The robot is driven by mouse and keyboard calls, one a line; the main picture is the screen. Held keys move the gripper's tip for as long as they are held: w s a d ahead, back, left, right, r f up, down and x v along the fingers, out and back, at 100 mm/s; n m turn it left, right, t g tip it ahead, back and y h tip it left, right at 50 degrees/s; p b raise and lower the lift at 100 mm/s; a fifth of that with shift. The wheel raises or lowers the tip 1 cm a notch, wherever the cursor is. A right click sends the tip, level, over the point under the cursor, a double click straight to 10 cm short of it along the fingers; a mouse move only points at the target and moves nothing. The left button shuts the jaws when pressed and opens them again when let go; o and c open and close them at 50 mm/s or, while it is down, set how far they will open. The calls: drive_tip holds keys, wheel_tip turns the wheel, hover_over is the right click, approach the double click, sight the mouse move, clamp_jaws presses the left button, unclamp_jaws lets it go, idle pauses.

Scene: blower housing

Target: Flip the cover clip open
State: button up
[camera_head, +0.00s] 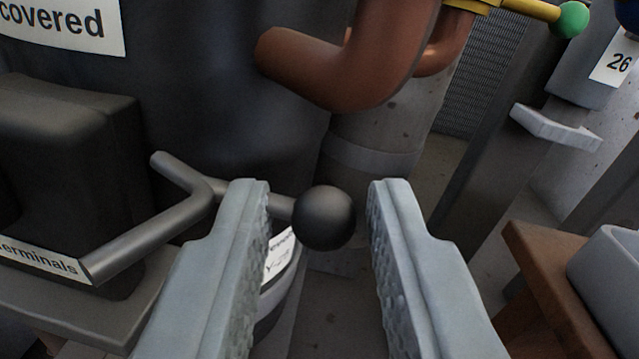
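The cover clip (150,238) is a bent dark grey rod lying over the front of a dark box labelled "terminals". A bar runs from it to the right and ends in a black ball knob (324,217). My gripper (318,195) is open, with its two light grey fingers either side of the knob. The left finger appears close to the knob and hides part of the bar. A gap shows between the knob and the right finger. I cannot tell whether either finger touches it.
The dark box (60,180) stands at left on a grey ledge (80,310), against a dark housing (220,90). A copper-coloured pipe (370,60) curves above the knob. A brown wooden surface with a grey bin (610,275) is at lower right. A grey post stands at right.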

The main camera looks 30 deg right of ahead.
clamp_jaws()
drive_tip(key=shift+w+d, duration=0.1)
drive_tip(key=shift+d, duration=0.05)
drive_tip(key=shift+w+d+n+t+y, duration=0.15)
drive_tip(key=shift+d+n+t+y, duration=0.15)
drive_tip(key=shift+n+y, duration=0.3)
drive_tip(key=shift+w+d+n+t+y, duration=0.15)
drive_tip(key=shift+n+y, duration=0.15)
drive_tip(key=shift+y, duration=0.25)
drive_tip(key=shift+w+a+n+t+y, duration=0.15)
drive_tip(key=shift+n+y, duration=0.15)
drive_tip(key=shift+y, duration=0.25)
